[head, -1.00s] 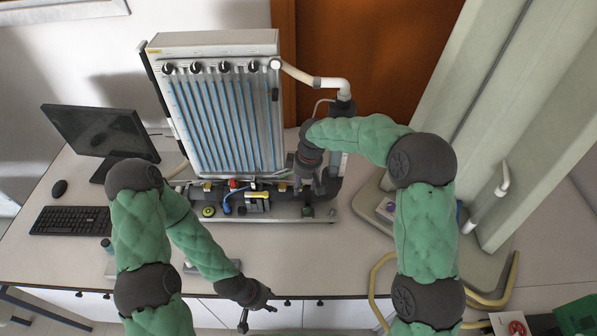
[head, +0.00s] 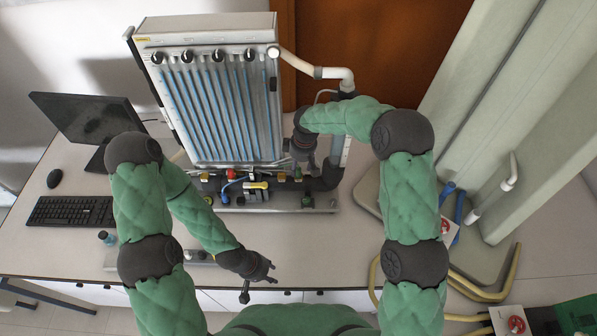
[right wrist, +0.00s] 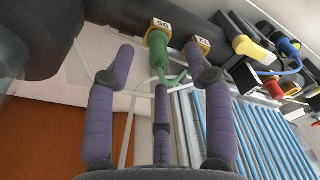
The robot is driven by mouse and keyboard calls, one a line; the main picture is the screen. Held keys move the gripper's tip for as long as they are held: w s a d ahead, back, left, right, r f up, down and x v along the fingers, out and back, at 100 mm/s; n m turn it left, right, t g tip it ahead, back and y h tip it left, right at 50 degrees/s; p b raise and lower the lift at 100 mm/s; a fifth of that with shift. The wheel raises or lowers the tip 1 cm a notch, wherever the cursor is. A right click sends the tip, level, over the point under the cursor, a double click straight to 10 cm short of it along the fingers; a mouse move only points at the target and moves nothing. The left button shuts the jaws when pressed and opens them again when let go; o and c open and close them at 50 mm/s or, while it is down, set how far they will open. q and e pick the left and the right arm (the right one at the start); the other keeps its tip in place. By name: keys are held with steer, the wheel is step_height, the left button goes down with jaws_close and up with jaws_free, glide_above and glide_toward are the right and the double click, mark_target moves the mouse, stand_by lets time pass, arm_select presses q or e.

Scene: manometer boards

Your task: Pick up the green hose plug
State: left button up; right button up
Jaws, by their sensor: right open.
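The green hose plug (right wrist: 158,50) sits in a yellow-collared port marked 56 on a dark pipe in the right wrist view, with a thin green hose at its lower end. My right gripper (right wrist: 163,75) is open, its purple fingers spread either side of and below the plug, with no clear contact. In the head view my right gripper (head: 303,160) hangs before the board's lower right corner and hides the plug area. My left gripper (head: 262,275) is open and empty over the table's front edge.
The manometer board (head: 212,95) stands at the back with blue tubes. A yellow plug (right wrist: 250,48) and a blue plug (right wrist: 289,46) lie right of the green one. A second numbered port (right wrist: 202,44) is close by. A monitor (head: 85,125) and keyboard (head: 70,210) occupy the left.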

mark_target(299, 169)
steer(key=shift+w+a+f+p, duration=0.1)
steer(key=shift+f+p, duration=0.15)
steer(key=shift+f, duration=0.8)
steer(key=shift+w+a+f+p, duration=0.1)
steer(key=shift+f+p, duration=0.1)
steer(key=shift+f, duration=0.85)
jaws_close()
